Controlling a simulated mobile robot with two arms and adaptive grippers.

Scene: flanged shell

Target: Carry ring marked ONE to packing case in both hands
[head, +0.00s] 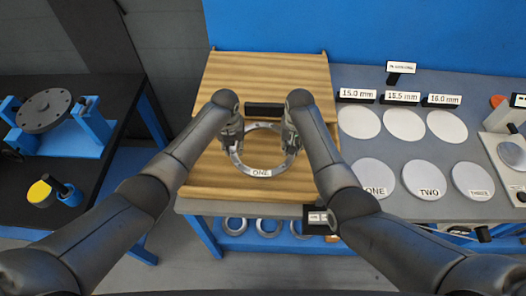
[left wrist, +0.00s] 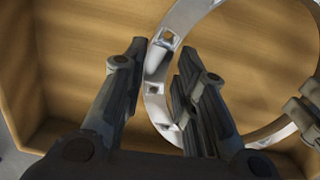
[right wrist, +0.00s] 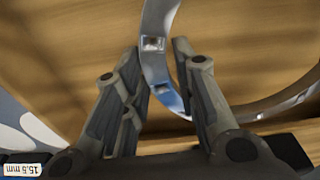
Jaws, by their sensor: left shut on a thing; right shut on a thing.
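The silver ring marked ONE (head: 261,172) is held level between my two grippers, over the cardboard-brown packing case (head: 215,182). The case is open, with a flap raised at the back. My left gripper (head: 233,143) is shut on the ring's left side, its fingers either side of the rim, as the left wrist view (left wrist: 160,58) shows. My right gripper (head: 290,143) is shut on the ring's right side, also seen in the right wrist view (right wrist: 156,55). The ring lies within the case's outline; I cannot tell whether it touches the bottom.
A grey table (head: 350,205) carries pale round pads labelled ONE, TWO, THREE (head: 472,182) and several size signs (head: 400,97). A device (head: 508,150) stands at the far right. More rings (head: 268,227) lie on the lower shelf. A blue fixture (head: 90,125) stands on the left bench.

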